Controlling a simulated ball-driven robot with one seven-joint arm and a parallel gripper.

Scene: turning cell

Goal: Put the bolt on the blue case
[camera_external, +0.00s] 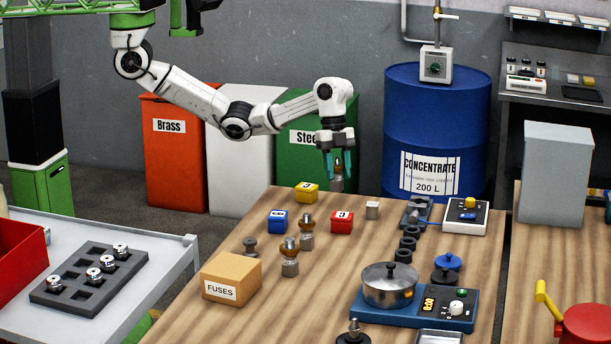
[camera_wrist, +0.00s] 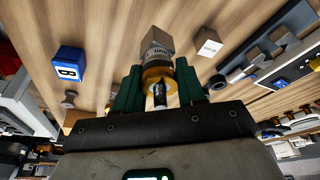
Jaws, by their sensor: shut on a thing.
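My gripper (camera_external: 339,160) is shut on a grey metal piece with a brass-coloured collar (camera_wrist: 157,72), held upright; its dark end faces the wrist camera. I cannot tell whether this piece is the bolt. It is above the table's far left part. The small blue case (camera_external: 278,221), a box with a white label, stands on the table below and left of my gripper; it also shows at the left in the wrist view (camera_wrist: 68,62). Its top looks bare. A grey flanged, bolt-like piece (camera_external: 250,246) stands apart from the blue case, toward the table's left edge.
Near the blue case are a yellow box (camera_external: 306,193), a red box (camera_external: 342,222), two brass-and-grey pieces (camera_external: 307,238) (camera_external: 290,262) and a fuses carton (camera_external: 231,280).

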